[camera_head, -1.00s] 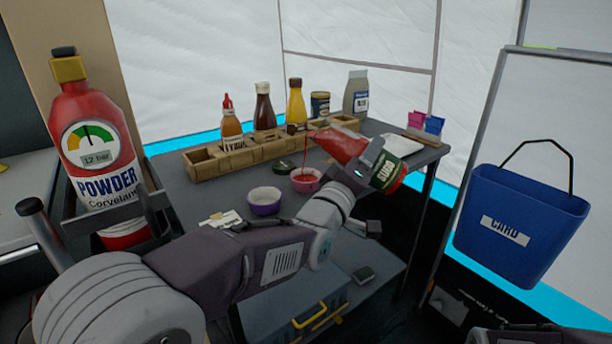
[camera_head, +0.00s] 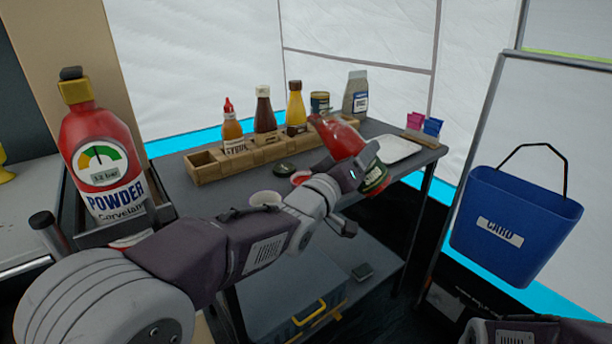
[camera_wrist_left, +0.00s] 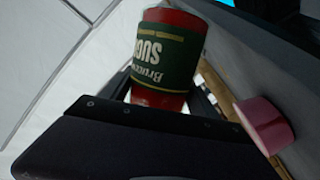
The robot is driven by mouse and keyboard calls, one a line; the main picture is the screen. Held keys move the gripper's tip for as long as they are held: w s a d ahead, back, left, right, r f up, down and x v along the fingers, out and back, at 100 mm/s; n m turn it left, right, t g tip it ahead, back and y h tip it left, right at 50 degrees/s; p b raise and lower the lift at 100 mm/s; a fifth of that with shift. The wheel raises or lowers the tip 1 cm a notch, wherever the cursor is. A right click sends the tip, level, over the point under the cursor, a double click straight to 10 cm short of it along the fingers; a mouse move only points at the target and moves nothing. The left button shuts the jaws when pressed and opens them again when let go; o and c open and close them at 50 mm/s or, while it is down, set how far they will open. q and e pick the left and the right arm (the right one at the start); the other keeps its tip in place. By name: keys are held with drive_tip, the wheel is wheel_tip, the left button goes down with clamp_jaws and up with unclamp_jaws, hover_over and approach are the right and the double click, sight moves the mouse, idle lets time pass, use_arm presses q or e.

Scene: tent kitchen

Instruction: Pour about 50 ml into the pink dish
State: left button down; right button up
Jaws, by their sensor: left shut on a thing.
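My left gripper (camera_head: 348,190) is shut on a red bottle (camera_head: 342,140) with a green label. The bottle is tilted, its mouth up and to the left, above the table to the right of the pink dish. No stream shows from it. In the left wrist view the bottle (camera_wrist_left: 168,55) stands beyond the gripper body, its fingers mostly hidden. The pink dish (camera_head: 292,182) holds red contents and is partly hidden by my left arm. It also shows in the left wrist view (camera_wrist_left: 266,124), to the right of the bottle. My right gripper is out of view.
A purple-rimmed bowl (camera_head: 262,199), partly covered by my arm, sits left of the dish. A wooden rack (camera_head: 208,168) with sauce bottles runs along the back. A white tray (camera_head: 400,150) lies at the right. A dark lid (camera_head: 284,169) lies behind the dish.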

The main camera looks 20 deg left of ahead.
sight(320, 136)
use_arm(q)
drive_tip(key=shift+r, duration=0.25)
idle(0.4)
drive_tip(key=a+m+p, duration=0.1)
drive_tip(key=a+r+m+p, duration=0.1)
drive_tip(key=p, duration=0.1)
drive_tip(key=shift+g, duration=0.3)
drive_tip(key=shift+a+f+m, duration=0.15)
drive_tip(key=shift+m, duration=0.35)
drive_tip(key=shift+f, duration=0.25)
drive_tip(key=shift+a+r, duration=0.1)
drive_tip(key=a+r+m+p, duration=0.1)
drive_tip(key=r+p, duration=0.1)
drive_tip(key=p, duration=0.1)
drive_tip(key=a+r+m+g+p, duration=0.1)
drive_tip(key=a+m+p, duration=0.1)
drive_tip(key=p, duration=0.2)
drive_tip(key=shift+r+y, duration=0.4)
drive_tip(key=shift+a+m+p, duration=0.6)
drive_tip(key=shift+m, duration=0.1)
